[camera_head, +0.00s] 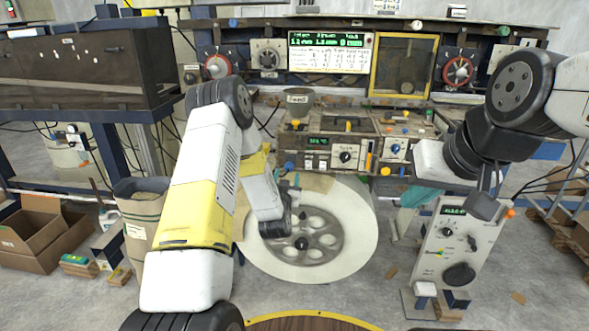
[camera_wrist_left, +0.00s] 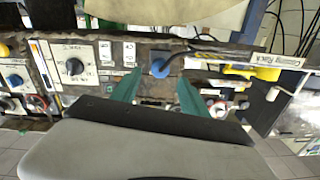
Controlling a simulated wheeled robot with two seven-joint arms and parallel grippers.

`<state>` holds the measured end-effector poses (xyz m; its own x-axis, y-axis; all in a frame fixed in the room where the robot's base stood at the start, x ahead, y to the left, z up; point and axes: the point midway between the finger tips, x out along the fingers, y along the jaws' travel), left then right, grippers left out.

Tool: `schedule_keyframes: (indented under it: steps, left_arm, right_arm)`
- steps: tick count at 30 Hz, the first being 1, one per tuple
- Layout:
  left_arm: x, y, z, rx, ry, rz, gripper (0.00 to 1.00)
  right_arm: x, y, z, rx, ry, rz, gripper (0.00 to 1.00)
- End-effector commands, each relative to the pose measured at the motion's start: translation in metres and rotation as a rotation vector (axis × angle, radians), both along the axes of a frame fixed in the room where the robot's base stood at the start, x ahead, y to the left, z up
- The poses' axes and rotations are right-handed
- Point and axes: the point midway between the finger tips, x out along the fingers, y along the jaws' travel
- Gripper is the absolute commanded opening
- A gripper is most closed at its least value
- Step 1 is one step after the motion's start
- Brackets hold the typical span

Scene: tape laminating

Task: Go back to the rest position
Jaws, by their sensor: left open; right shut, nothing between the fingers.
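My left arm (camera_head: 202,180) reaches up from the lower left and bends down in front of a large white roll (camera_head: 358,240) with a grey spoked hub. Its fingers cannot be made out clearly in the head view. In the left wrist view my left gripper (camera_wrist_left: 158,78) has its two green fingers spread apart with nothing held. My right gripper (camera_head: 420,195) has teal fingers, shut and empty, pointing down right of the roll. It hangs left of the grey control box.
A grey control box (camera_head: 462,240) stands at the right. A machine bench (camera_head: 345,152) with knobs runs behind the roll. A bin (camera_head: 141,215) and an open cardboard box (camera_head: 38,235) are at the left. A round brown surface (camera_head: 315,323) lies at the front.

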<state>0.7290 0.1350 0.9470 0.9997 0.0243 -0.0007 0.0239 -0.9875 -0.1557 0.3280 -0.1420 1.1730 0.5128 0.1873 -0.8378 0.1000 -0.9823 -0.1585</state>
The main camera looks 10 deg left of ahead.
Motion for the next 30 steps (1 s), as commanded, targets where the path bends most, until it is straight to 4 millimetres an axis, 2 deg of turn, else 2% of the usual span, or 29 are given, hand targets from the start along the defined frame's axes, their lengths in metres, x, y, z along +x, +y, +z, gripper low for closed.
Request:
schedule_keyframes:
  steps: [3, 6, 17, 20, 25, 30]
  left_arm:
    - [-0.014, 0.000, 0.000, 0.000, 0.001, 0.000, 0.52]
    - [-0.020, 0.000, 0.000, 0.001, 0.001, 0.000, 0.52]
    - [-0.020, -0.001, 0.003, 0.000, 0.002, -0.002, 0.52]
    - [-0.017, -0.001, 0.017, -0.007, 0.024, -0.014, 0.52]
    - [-0.014, -0.005, 0.066, -0.033, 0.129, -0.060, 0.52]
    - [-0.034, -0.008, 0.118, -0.067, 0.273, -0.101, 0.52]
  right_arm:
    - [0.000, 0.000, 0.000, 0.000, 0.000, 0.000, 0.00]
    - [0.000, 0.000, 0.000, 0.000, 0.000, 0.000, 0.00]
    - [0.000, 0.000, 0.000, 0.000, 0.000, 0.000, 0.00]
    - [0.000, 0.000, 0.000, 0.000, 0.000, 0.000, 0.00]
    - [0.000, 0.000, 0.000, 0.000, 0.000, 0.000, 0.00]
    - [0.000, 0.000, 0.000, 0.000, 0.000, 0.000, 0.00]
